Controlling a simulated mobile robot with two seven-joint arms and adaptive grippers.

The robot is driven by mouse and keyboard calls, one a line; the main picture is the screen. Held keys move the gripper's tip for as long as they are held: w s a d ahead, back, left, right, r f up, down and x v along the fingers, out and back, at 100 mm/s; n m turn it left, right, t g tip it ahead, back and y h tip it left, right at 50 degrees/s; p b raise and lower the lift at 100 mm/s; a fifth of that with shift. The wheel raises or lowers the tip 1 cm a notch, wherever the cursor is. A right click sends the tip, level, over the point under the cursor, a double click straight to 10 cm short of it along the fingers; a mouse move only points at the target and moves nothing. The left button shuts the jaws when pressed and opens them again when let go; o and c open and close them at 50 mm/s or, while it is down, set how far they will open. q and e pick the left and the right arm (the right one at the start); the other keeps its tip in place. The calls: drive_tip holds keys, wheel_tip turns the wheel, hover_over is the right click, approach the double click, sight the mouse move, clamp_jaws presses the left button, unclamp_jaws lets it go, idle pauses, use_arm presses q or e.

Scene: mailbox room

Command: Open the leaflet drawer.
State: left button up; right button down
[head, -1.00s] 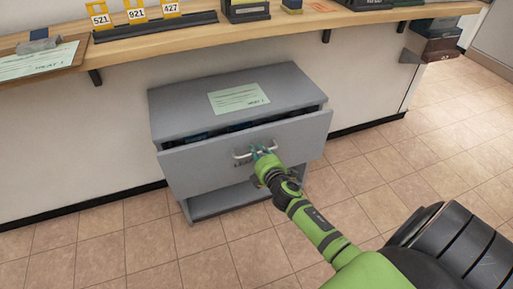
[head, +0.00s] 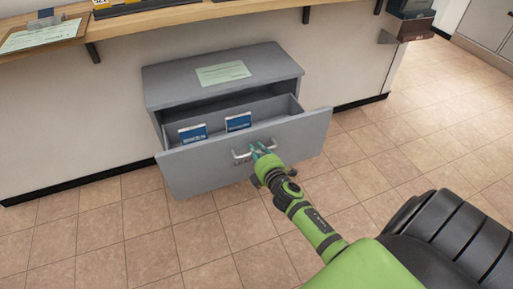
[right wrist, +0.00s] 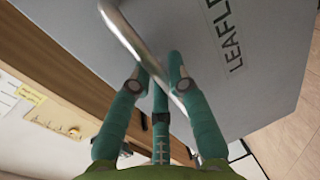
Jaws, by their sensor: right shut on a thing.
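The leaflet drawer (head: 205,170) is a grey drawer in a grey cabinet (head: 222,78). It stands pulled well out, and its inside shows. Two blue-and-white leaflet stacks (head: 238,122) sit in it. Its silver bar handle (head: 240,156) is on the front, above partly covered lettering. My right gripper (head: 260,151) is shut on the handle; in the right wrist view its teal fingers (right wrist: 160,85) are around the silver handle (right wrist: 137,42), beside the letters "LEAFL". My left gripper is not in view.
A pale green sheet (head: 223,73) lies on the cabinet top. A wooden counter (head: 120,24) runs along the wall above, with a clipboard (head: 42,35) at its left. Tiled floor (head: 110,235) is clear in front.

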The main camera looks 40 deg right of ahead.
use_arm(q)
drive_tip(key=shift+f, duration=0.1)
use_arm(e)
drive_tip(key=shift+s+a, duration=0.1)
drive_tip(key=shift+s, duration=0.35)
drive_tip(key=c, duration=1.2)
unclamp_jaws()
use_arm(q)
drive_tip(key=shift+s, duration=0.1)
use_arm(e)
drive_tip(key=shift+o, duration=0.2)
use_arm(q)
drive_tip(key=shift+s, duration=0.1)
use_arm(e)
drive_tip(key=v, duration=1.2)
